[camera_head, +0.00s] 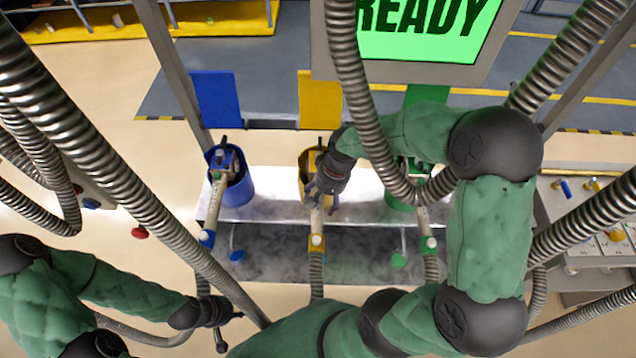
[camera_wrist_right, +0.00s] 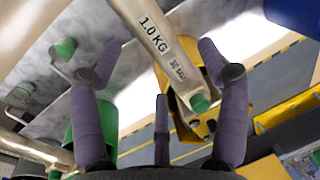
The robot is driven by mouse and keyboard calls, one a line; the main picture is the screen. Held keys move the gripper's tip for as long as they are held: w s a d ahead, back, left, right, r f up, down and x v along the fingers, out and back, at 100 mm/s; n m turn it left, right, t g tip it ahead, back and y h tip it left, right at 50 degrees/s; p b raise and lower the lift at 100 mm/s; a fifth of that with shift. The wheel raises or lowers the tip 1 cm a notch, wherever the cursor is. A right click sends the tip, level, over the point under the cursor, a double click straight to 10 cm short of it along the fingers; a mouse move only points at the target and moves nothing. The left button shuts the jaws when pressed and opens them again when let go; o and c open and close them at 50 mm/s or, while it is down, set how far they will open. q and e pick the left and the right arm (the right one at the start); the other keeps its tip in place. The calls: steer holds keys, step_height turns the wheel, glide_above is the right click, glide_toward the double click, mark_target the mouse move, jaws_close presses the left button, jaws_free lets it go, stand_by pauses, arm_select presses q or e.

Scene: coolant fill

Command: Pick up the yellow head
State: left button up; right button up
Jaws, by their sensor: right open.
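The yellow head (camera_head: 317,243) is a pale metal tube with a yellow end, between the blue head (camera_head: 207,238) and the green head (camera_head: 427,243). Its upper part is at the yellow holder (camera_head: 304,187), partly hidden by my right gripper (camera_head: 322,192). In the right wrist view the metal tube (camera_wrist_right: 150,30), marked 1.0 KG, runs between the spread fingers of my right gripper (camera_wrist_right: 160,80). The fingers are open; I cannot tell whether any touches the tube. My left gripper (camera_head: 226,314) is low at the left, away from the heads; its fingers are too small to read.
The blue holder (camera_head: 236,190) stands left of the yellow one, and the green holder (camera_head: 398,197) is partly hidden by a hose at the right. A grey bench (camera_head: 275,215) lies below them. A READY screen (camera_head: 425,30) stands behind. Ribbed hoses cross the view.

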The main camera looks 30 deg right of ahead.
mark_target(322, 201)
steer(key=shift+w+a+f, duration=0.15)
steer(key=shift+w+f, duration=0.05)
steer(key=shift+f, duration=0.95)
steer(key=shift+w+a+f, duration=0.15)
steer(key=shift+f, duration=1)
jaws_close()
steer(key=shift+r, duration=0.15)
